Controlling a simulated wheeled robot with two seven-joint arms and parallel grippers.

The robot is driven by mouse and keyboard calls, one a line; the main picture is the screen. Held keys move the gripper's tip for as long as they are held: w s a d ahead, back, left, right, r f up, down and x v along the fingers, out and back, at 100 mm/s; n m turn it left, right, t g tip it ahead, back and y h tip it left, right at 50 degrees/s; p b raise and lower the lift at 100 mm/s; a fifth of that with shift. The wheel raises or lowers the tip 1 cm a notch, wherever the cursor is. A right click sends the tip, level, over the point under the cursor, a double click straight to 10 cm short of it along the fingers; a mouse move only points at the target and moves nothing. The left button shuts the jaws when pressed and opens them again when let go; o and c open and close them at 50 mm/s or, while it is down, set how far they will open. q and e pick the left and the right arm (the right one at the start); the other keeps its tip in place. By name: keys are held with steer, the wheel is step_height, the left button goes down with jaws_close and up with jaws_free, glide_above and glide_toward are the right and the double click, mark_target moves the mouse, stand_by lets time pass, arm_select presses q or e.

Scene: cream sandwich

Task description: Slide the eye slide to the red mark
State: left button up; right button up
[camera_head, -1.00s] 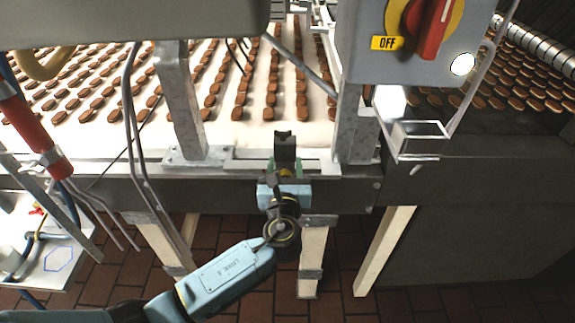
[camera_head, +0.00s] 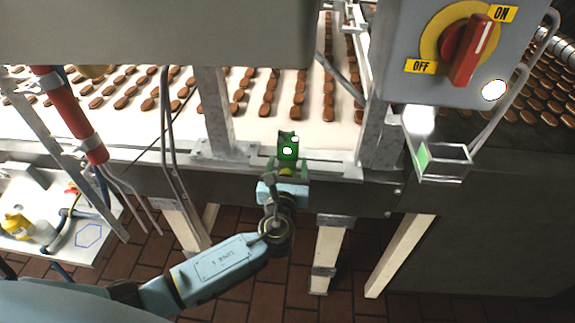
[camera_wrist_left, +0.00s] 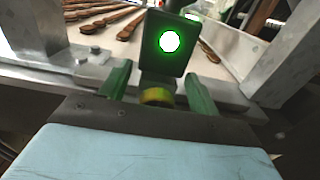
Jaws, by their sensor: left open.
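The eye slide (camera_head: 288,147) is a dark upright block with a lit round lens and a green glow. It stands at the belt's near edge, and its block also shows in the left wrist view (camera_wrist_left: 167,62). My left gripper (camera_head: 286,172) is right in front of it. In the left wrist view, the two green fingers of my left gripper (camera_wrist_left: 158,92) are apart, one on each side of the slide's lower part. A yellow-green round piece (camera_wrist_left: 157,97) sits between them; I cannot tell whether the fingers touch anything. I cannot make out the red mark. My right gripper is not in view.
Metal posts (camera_head: 215,110) stand left and right of the slide along the rail (camera_head: 335,168). A grey switch box (camera_head: 445,60) with a red knob hangs at the upper right. A small tray (camera_head: 445,162) hangs below it. Biscuits lie on the belt (camera_head: 245,132).

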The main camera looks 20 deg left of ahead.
arm_select(q)
steer(key=v, duration=1.3)
steer(key=shift+s, duration=0.15)
steer(key=s+a+f+n+g+h, duration=0.1)
steer(key=s+a+f+n+g, duration=0.2)
steer(key=f, duration=0.7)
steer(key=s+a+f+n+g+h, duration=0.1)
steer(key=s+f+n+g, duration=0.25)
steer(key=f, duration=0.65)
steer(key=s+a+f+n+g, duration=0.2)
steer(key=s+f+n+g, duration=0.15)
steer(key=f, duration=0.75)
steer(key=s+f+n+g+h, duration=0.1)
steer(key=s+f+n+g, duration=0.1)
steer(key=s+f+n, duration=0.3)
steer(key=s+a+f+n+g+h, duration=0.1)
steer(key=s+f+n+g, duration=0.1)
steer(key=s+f+n, duration=0.3)
steer(key=s+a+f+n+g+h, duration=0.1)
steer(key=s+f+n, duration=0.3)
steer(key=s+n, duration=0.6)
steer(key=s+g, duration=0.1)
steer(key=s, duration=0.5)
steer(key=shift+f, duration=0.4)
